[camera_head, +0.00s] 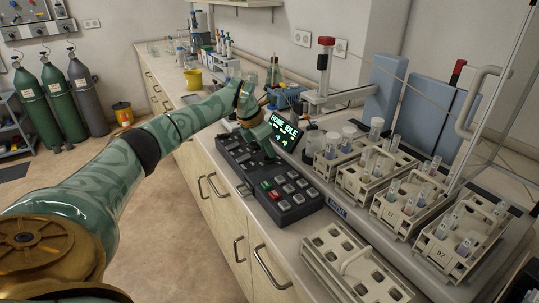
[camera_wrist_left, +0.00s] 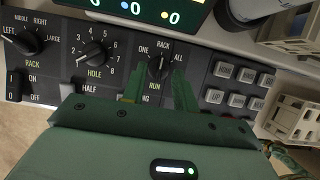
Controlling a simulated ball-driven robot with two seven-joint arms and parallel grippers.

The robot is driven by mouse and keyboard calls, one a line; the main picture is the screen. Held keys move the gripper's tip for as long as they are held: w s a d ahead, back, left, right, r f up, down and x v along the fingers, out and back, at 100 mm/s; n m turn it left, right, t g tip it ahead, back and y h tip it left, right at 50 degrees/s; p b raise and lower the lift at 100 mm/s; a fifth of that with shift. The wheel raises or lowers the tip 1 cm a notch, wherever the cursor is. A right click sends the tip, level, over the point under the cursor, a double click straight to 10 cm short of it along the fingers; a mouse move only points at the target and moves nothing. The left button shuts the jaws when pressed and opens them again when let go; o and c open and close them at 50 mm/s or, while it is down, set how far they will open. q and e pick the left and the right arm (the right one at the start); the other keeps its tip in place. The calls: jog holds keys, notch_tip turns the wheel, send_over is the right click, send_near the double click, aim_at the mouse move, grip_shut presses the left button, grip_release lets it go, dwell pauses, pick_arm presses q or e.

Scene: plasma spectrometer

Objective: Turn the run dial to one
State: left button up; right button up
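The run dial (camera_wrist_left: 158,66) is a black knob on the dark control panel (camera_wrist_left: 205,60), labelled RUN, with ONE at its left, RACK above and ALL at its right. Its white pointer mark seems to point up towards RACK. My left gripper (camera_wrist_left: 158,80) is open, with one green finger on each side of the dial; I cannot tell whether they touch it. In the head view my left gripper (camera_head: 266,148) is down over the panel (camera_head: 233,150) and hides the dial. My right gripper is not in view.
The hole dial (camera_wrist_left: 94,52) and rack dial (camera_wrist_left: 30,41) sit left of the run dial. Grey buttons (camera_wrist_left: 223,70) are at its right. The screen (camera_head: 284,131) behind the panel reads HOME IDLE. Tube racks (camera_head: 365,175) stand to the right, an empty-looking rack (camera_head: 345,265) in front.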

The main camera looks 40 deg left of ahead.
pick_arm(q)
jog(key=shift+x, duration=0.8)
grip_shut()
